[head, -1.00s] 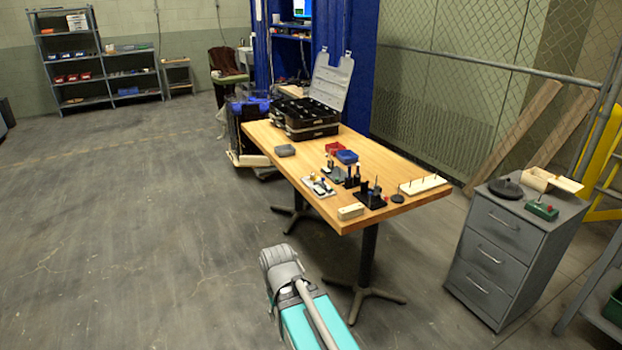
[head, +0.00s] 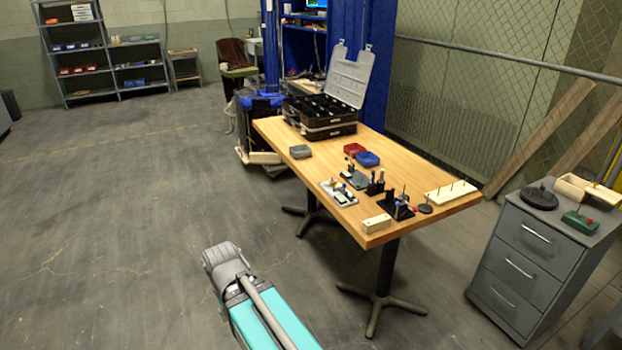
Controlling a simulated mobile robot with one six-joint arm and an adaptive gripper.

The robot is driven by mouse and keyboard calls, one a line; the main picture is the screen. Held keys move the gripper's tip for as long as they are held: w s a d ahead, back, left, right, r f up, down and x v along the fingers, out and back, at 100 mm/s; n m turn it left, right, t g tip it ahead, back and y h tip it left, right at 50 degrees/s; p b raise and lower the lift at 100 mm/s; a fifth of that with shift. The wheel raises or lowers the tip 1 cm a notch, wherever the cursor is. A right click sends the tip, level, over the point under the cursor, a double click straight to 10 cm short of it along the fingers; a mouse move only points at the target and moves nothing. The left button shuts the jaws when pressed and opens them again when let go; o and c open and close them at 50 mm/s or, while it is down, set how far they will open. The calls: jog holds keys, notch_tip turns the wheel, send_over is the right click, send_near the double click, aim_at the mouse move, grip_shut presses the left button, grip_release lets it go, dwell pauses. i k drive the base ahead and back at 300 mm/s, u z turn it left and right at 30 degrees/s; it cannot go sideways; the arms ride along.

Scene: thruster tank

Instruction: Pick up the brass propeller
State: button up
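The brass propeller cannot be told for certain at this distance. Several tiny parts stand on and around a small white tray (head: 346,199) on the wooden table (head: 320,165), and a small yellowish spot shows near its back edge. My arm shows at the bottom of the head view as a teal link with a grey rounded end, over the floor in front and left of the table, apart from it. My gripper cannot be seen.
On the table are an open black case (head: 322,130), a grey bin (head: 300,152), red (head: 354,149) and blue bins (head: 367,160), a wooden block (head: 377,223) and a pegged board (head: 451,191). A grey drawer cabinet (head: 530,250) stands right. The floor at left is clear.

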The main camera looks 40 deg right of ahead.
aim_at(332, 183)
jog(key=z, duration=0.15)
jog(key=i, duration=1.15)
jog(key=z, duration=0.8)
